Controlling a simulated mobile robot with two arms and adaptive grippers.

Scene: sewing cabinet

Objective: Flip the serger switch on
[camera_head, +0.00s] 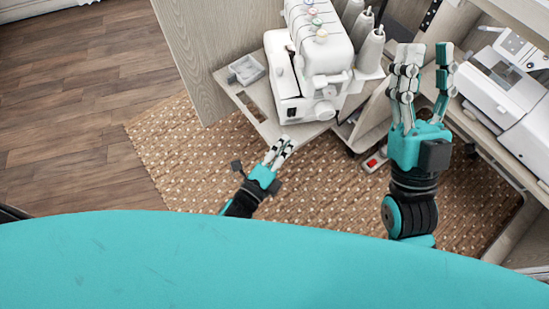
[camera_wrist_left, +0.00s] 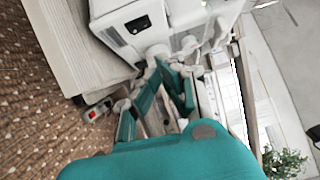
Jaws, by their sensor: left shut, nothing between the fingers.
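The white serger (camera_head: 322,58) stands on the cabinet's pale shelf in the upper middle of the head view. A small black switch panel (camera_head: 293,112) is low on its near end; it also shows in the left wrist view (camera_wrist_left: 138,25). My left gripper (camera_head: 284,145) is shut and empty, just in front of the shelf edge and below the panel in the picture. I see no contact with the switch, and its on or off position is too small to tell. My right gripper (camera_head: 425,58) is open and empty, fingers pointing up, to the right of the serger.
Thread cones (camera_head: 371,48) stand beside the serger, and a small grey tray (camera_head: 246,70) lies at the shelf's left. A white sewing machine (camera_head: 505,90) is at the far right. A pedal-like thing with a red button (camera_head: 374,161) lies on the woven rug (camera_head: 185,150).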

